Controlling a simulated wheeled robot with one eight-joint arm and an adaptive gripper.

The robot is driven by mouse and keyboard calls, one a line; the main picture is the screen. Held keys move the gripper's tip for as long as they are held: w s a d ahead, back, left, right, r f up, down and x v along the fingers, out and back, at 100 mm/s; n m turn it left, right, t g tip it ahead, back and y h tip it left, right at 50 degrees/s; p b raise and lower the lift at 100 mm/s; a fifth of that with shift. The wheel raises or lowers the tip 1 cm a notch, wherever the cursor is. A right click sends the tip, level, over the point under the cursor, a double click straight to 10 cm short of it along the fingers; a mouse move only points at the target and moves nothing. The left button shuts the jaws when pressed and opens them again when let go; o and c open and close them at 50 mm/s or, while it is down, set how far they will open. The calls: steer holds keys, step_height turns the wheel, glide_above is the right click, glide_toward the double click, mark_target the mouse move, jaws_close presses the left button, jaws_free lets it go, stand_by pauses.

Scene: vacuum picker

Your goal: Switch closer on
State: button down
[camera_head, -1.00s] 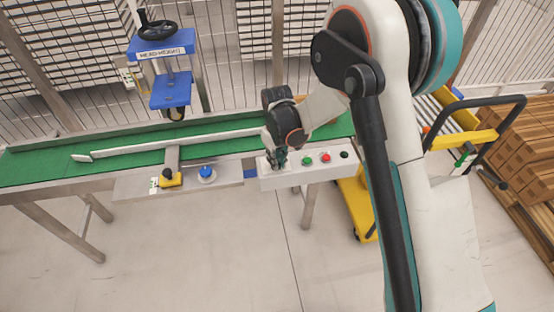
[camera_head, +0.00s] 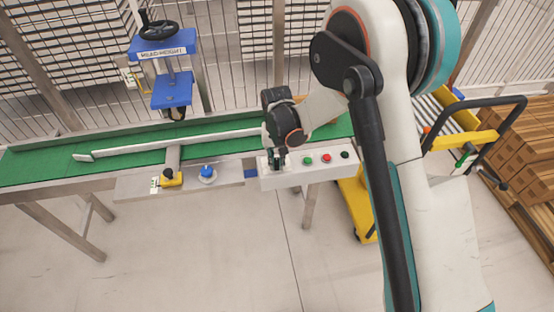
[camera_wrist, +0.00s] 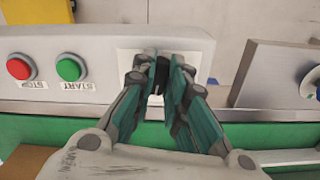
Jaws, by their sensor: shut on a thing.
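A light grey control box (camera_head: 330,172) stands at the front edge of the green conveyor. At its left end is a white plate (camera_wrist: 128,62) with a small dark switch (camera_wrist: 158,72), seen between my fingers in the wrist view. My gripper (camera_head: 276,160) is at this plate, its fingers (camera_wrist: 158,85) closed in around the dark switch. The fingers hide most of the switch, so its position cannot be read. A green START button (camera_wrist: 70,67) and a red STOP button (camera_wrist: 20,67) sit beside the plate on the same box.
A yellow clamp with a black knob (camera_head: 168,175) and a blue knob (camera_head: 207,172) are on a metal plate left of the box. A blue head-height stand (camera_head: 170,90) rises behind the green belt (camera_head: 40,172). A yellow cart (camera_head: 485,137) stands at right.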

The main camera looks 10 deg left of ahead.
mark_target(276, 162)
steer(key=shift+a+m, duration=0.1)
steer(key=shift+m, duration=1)
steer(key=c, duration=1.6)
jaws_free()
steer(key=shift+r, duration=0.1)
step_height(276, 162, up, 12)
